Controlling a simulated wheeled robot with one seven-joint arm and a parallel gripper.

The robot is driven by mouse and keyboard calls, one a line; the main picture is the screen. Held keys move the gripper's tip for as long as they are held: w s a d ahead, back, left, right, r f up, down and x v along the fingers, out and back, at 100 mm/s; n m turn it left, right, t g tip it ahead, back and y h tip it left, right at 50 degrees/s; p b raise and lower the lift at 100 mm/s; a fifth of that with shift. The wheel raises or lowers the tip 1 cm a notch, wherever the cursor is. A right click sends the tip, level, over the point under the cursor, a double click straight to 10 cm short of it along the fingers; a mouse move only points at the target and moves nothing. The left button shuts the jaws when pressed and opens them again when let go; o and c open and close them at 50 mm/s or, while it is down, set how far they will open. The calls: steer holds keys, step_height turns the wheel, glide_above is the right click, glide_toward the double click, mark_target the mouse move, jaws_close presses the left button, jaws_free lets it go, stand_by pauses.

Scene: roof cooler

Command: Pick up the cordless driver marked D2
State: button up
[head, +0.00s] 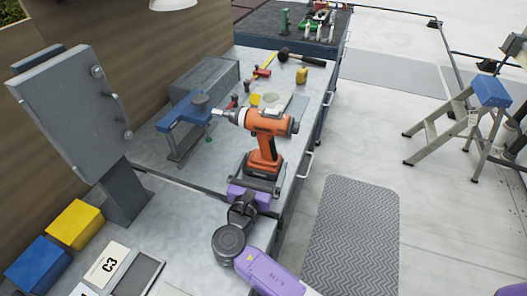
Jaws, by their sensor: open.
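An orange and black cordless driver (266,122) stands upright on the grey workbench (296,150), its nose pointing left. I cannot read a D2 mark on it. My gripper (262,178) is at the end of my purple arm, right by the driver's dark foot, on the near side in this view. It is open. The fingertips are hard to tell from the driver's dark foot, so I cannot tell whether they touch or surround it.
A blue-topped stand (187,108) is left of the driver. A grey box (205,75), a black-headed mallet (300,58) and a yellow block (302,76) lie beyond. A tall grey panel (70,105) and a C3 card (106,264) are at left.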

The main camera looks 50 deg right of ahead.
mark_target(268, 150)
steer(key=x, duration=0.4)
steer(key=p+x, duration=0.1)
steer(key=x, duration=0.1)
steer(key=shift+a+r, duration=0.1)
steer(key=shift+r, duration=0.15)
steer(key=shift+c, duration=0.2)
